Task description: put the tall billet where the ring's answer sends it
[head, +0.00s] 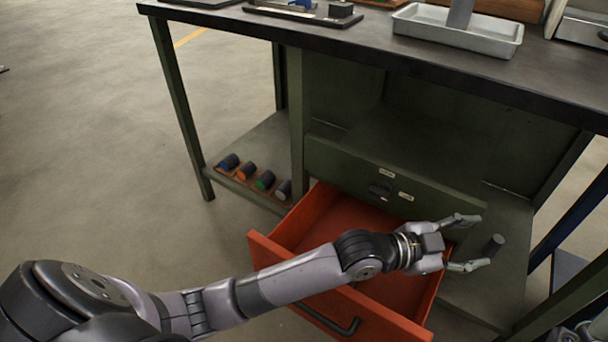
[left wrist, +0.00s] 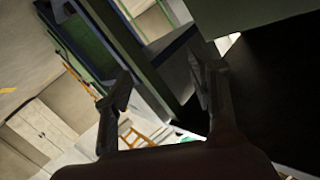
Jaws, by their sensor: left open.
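My left gripper (head: 482,240) is open and empty, reaching over the right side of the open red drawer (head: 340,213). A grey upright piece (head: 460,13) stands in a metal tray (head: 456,38) on the bench top, cut off by the frame. I cannot tell which piece is the tall billet. No ring is recognisable.
A wooden rack (head: 247,187) with several coloured-end cylinders lies on the left lower shelf. The drawer hangs open below a green panel (head: 350,165) with small labels; its visible floor is bare. Open floor lies left.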

